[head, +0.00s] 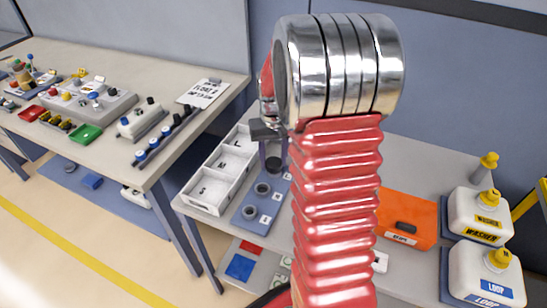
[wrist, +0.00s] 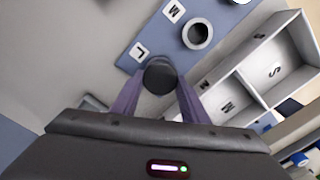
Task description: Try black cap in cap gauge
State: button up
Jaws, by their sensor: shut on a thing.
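My gripper (head: 273,156) is shut on a round black cap (wrist: 160,76), held between its two purple fingertips in the wrist view (wrist: 158,88). The cap also shows in the head view (head: 273,165). The cap gauge (head: 235,222) is a blue plate with a row of dark round sockets and letter labels; it also shows in the wrist view (wrist: 152,33). The cap is at the L end of the gauge, beside the L label, and hides the socket there. I cannot tell whether it is in the socket or above it. The neighbouring M socket (wrist: 197,34) is empty.
A white tray (head: 206,208) with lettered compartments stands just left of the gauge. A second table (head: 150,160) with small parts is at left. My arm hides the middle.

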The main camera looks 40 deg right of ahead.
aim_at(273, 160)
jog(key=shift+f, duration=0.4)
jog(key=o, duration=1.2)
jog(key=shift+r, duration=0.1)
notch_tip(273, 160, up, 14)
jog(key=shift+f, duration=0.25)
dwell(0.5)
